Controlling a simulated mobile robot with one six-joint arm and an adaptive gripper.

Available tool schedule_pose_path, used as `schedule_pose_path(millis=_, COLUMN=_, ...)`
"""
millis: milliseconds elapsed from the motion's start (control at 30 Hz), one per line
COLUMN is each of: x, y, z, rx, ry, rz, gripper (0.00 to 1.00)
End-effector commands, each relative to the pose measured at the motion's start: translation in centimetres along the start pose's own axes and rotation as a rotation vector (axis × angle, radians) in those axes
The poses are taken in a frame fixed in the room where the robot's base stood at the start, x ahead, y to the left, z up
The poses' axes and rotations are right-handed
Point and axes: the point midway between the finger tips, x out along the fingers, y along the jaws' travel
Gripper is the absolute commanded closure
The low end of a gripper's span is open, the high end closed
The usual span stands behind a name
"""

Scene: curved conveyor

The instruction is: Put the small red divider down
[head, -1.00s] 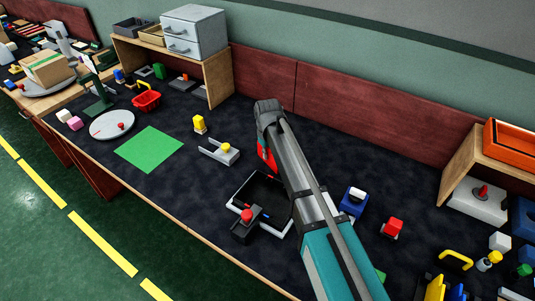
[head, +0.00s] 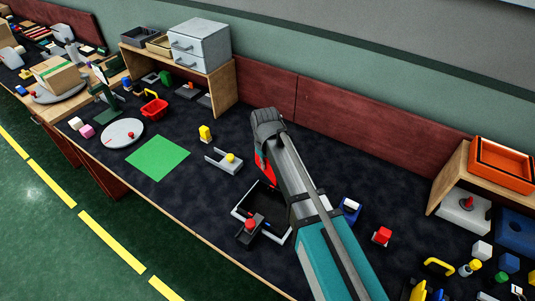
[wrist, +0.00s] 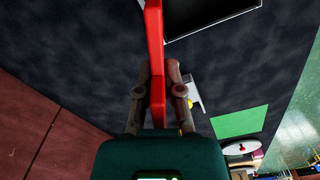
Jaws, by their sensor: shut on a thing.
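My gripper (wrist: 158,82) is shut on the small red divider (wrist: 156,50), a thin upright red piece that runs up between the two fingers in the wrist view. In the head view the divider (head: 266,170) shows as a red patch beside my arm, partly hidden by it. It is near the back edge of a black tray with a pale rim (head: 243,200). The tray's dark inside (wrist: 205,10) shows at the top of the wrist view, just right of the divider. I cannot tell whether the divider touches anything below.
A dark block with a red knob (head: 250,228) stands at the tray's front. A green mat (head: 157,158) lies further left. A red cube (head: 382,236) is to the right.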

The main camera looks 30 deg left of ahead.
Motion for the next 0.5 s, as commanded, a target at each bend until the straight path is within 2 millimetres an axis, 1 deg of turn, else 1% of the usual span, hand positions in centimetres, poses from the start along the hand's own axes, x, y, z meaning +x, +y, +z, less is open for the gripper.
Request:
schedule_pose_path(millis=33, x=-0.9, y=-0.9, z=1.1, rx=-0.002, ry=0.0, rz=0.0, gripper=1.0)
schedule_pose_path(millis=200, x=-1.9, y=-2.6, z=2.9, rx=-0.001, ry=0.0, rz=0.0, gripper=1.0)
schedule_pose_path(millis=333, x=-2.3, y=-3.5, z=3.7, rx=-0.001, ry=0.0, rz=0.0, gripper=1.0)
schedule_pose_path(millis=500, x=-2.6, y=-4.0, z=4.2, rx=-0.001, ry=0.0, rz=0.0, gripper=1.0)
